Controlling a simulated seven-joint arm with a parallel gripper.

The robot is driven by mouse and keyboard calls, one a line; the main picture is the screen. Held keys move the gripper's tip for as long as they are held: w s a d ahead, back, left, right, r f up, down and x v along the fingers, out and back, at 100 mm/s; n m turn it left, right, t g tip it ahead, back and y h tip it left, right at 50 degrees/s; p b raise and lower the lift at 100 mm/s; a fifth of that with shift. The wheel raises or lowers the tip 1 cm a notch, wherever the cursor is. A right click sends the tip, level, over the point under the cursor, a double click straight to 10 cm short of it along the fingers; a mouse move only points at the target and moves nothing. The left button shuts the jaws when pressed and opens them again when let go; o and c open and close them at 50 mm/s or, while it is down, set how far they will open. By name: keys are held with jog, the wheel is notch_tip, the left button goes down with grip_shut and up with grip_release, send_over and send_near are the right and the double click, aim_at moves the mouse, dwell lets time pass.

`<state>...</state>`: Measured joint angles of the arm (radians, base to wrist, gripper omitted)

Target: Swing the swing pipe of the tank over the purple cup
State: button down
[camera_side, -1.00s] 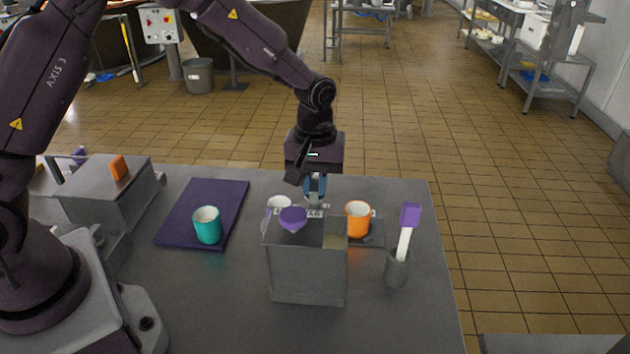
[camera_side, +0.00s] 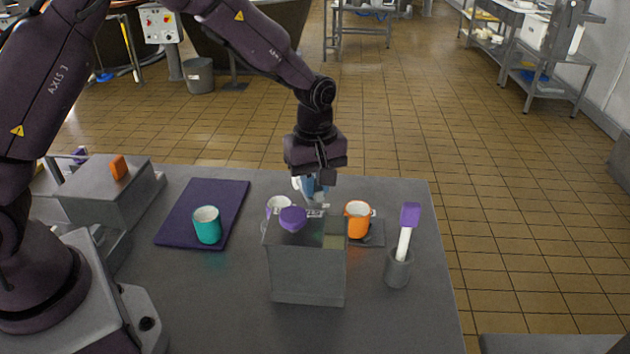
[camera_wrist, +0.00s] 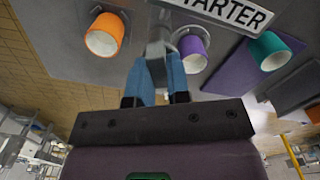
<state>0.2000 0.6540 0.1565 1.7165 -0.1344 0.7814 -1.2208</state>
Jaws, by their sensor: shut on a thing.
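In the side view my gripper (camera_side: 314,192) is behind the tank, and the pipe is mostly hidden there. The purple cup (camera_wrist: 191,48), white inside, stands close beside the pipe in the wrist view. In the side view the purple cup (camera_side: 268,212) is partly hidden behind the tank.
An orange cup (camera_side: 358,222) stands right of my gripper on a dark pad. A teal cup (camera_side: 207,228) stands on a purple mat (camera_side: 222,195) at left. A purple spatula (camera_side: 408,220) stands in a grey holder (camera_side: 398,270) at right.

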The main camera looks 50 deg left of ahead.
jog(key=n, duration=0.5)
jog(key=shift+n, duration=0.3)
dwell(0.4)
jog(key=c, duration=1.1)
grip_release()
jog(key=shift+r, duration=0.1)
notch_tip(320, 180, up, 13)
jog(key=shift+f, duration=0.1)
